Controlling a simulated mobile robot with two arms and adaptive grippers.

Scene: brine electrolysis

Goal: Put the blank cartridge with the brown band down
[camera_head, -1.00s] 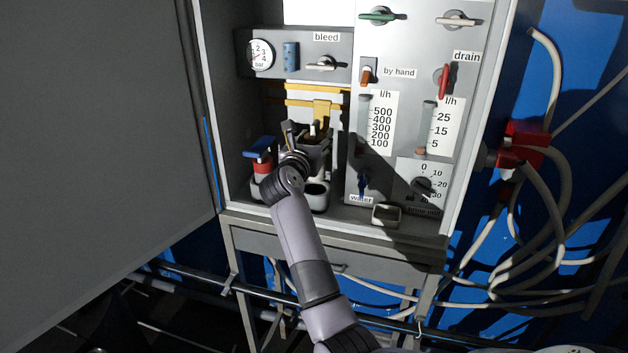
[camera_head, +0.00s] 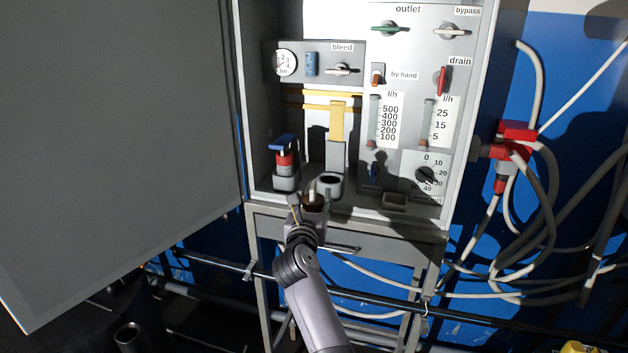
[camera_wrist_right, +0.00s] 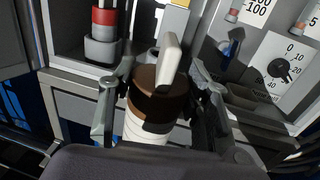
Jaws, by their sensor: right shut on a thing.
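The blank cartridge (camera_wrist_right: 150,127) is white with a brown band and a pale upright grip on top. My right gripper (camera_head: 312,207) is shut on it, with a finger on each side of the brown band in the wrist view. The gripper holds it just in front of the cabinet's lower shelf edge, below an open round grey holder (camera_head: 329,183). The cartridge's lower end is hidden by my gripper in the head view. My left gripper is not in view.
A red and grey cartridge with a blue handle (camera_head: 285,160) stands in a holder at left inside the cabinet. A small grey tray (camera_head: 394,201) sits at the shelf's right. The open cabinet door (camera_head: 120,130) fills the left. Hoses (camera_head: 560,190) hang at right.

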